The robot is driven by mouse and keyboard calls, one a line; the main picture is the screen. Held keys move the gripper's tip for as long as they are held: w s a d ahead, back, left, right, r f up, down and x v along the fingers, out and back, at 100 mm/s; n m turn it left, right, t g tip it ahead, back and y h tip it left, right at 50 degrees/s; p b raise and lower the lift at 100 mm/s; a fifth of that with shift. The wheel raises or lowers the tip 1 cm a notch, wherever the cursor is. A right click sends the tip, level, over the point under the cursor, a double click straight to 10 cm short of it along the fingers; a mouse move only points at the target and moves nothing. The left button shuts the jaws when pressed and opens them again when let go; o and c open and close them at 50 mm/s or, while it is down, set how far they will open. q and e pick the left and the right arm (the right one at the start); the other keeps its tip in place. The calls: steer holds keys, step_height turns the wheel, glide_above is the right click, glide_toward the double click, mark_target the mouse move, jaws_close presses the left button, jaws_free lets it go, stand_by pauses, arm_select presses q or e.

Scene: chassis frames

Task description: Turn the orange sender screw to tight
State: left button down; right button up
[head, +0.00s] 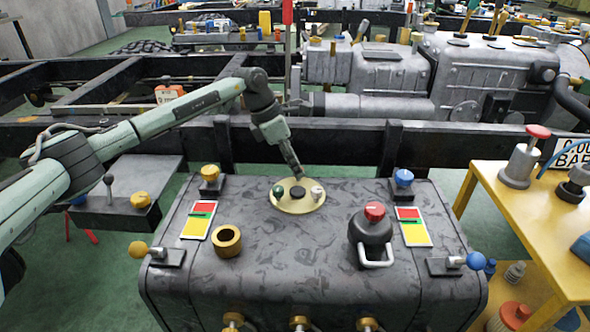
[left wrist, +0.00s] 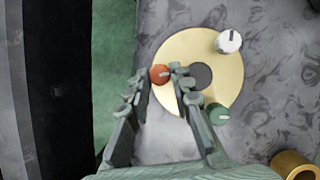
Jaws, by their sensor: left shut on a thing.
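The orange sender screw (left wrist: 158,75) is a small round knob on the round brass plate (left wrist: 182,48) in the left wrist view. A short mark shows on its top, partly covered by a fingertip. My left gripper (left wrist: 161,75) is shut on it, one finger on each side. In the head view my left gripper (head: 299,176) reaches down to the far edge of the brass plate (head: 297,209), and its fingers hide the orange screw. A green screw (head: 278,191) and a white screw (head: 317,192) sit on the same plate, around a dark centre. My right gripper is not in view.
The plate is on a dark mottled tank (head: 300,250). A yellow table (head: 510,215) stands right; a dark chassis rail (head: 340,146) runs behind.

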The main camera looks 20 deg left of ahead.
arm_select(q)
steer(key=shift+w+m+g+b, duration=0.15)
steer(key=shift+m+g+b, duration=0.2)
steer(key=shift+m, duration=0.65)
steer(key=shift+m+g, duration=0.25)
steer(key=shift+m, duration=0.45)
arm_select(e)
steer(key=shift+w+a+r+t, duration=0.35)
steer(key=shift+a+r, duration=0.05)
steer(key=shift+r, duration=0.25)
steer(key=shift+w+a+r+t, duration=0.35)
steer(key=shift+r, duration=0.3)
arm_select(q)
steer(key=c, duration=1.3)
jaws_free()
steer(key=v, duration=1.2)
steer(key=shift+a, duration=0.2)
steer(key=shift+f, duration=0.1)
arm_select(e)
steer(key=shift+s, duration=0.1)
